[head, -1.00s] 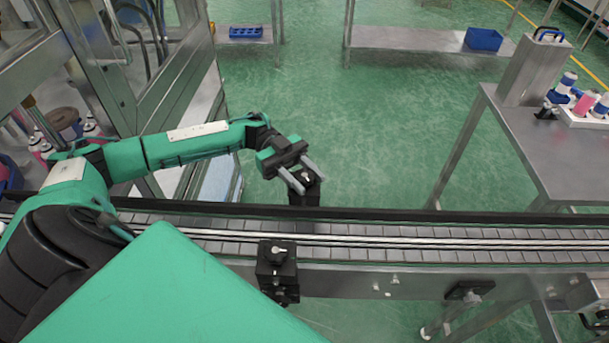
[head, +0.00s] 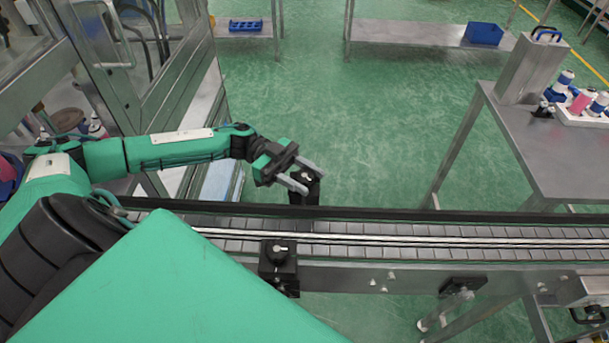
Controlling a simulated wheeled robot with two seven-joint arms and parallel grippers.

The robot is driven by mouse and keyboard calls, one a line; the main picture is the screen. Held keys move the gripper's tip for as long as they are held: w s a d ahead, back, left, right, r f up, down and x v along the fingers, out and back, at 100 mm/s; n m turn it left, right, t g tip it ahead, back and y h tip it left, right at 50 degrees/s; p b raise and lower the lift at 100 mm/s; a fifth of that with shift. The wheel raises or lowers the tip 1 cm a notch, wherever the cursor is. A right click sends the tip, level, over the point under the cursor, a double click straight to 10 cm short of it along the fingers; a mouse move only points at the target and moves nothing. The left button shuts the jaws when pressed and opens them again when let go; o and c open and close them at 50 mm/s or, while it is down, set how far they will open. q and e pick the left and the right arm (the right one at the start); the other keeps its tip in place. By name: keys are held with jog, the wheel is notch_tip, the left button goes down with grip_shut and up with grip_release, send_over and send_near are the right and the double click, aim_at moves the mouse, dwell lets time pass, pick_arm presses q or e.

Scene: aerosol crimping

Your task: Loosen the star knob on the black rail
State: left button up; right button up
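The conveyor (head: 400,238) runs across the view with a black rail (head: 390,214) along its far side. A black clamp block (head: 304,196) stands at the far rail, with a small light knob (head: 308,177) on top; its star shape is too small to make out. My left gripper (head: 314,183) is at this knob, its two grey fingers apart, one on each side of it in the picture. I cannot tell whether they touch it. A second black block (head: 278,268) with a silver knob (head: 280,249) sits on the near side. My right gripper is not in view.
A steel table (head: 560,150) at the right holds a metal box (head: 532,68) and a white tray (head: 585,117) with bottles. A glazed machine frame (head: 135,70) stands at the left.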

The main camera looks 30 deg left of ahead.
pick_arm(q)
jog(key=shift+o, duration=1.3)
jog(key=shift+a+f, duration=0.1)
jog(key=shift+a, duration=0.15)
jog(key=a+b, duration=0.4)
jog(key=a, duration=0.7)
jog(key=shift+w+a+b, duration=0.2)
jog(key=shift+a+b, duration=0.1)
jog(key=shift+b, duration=0.05)
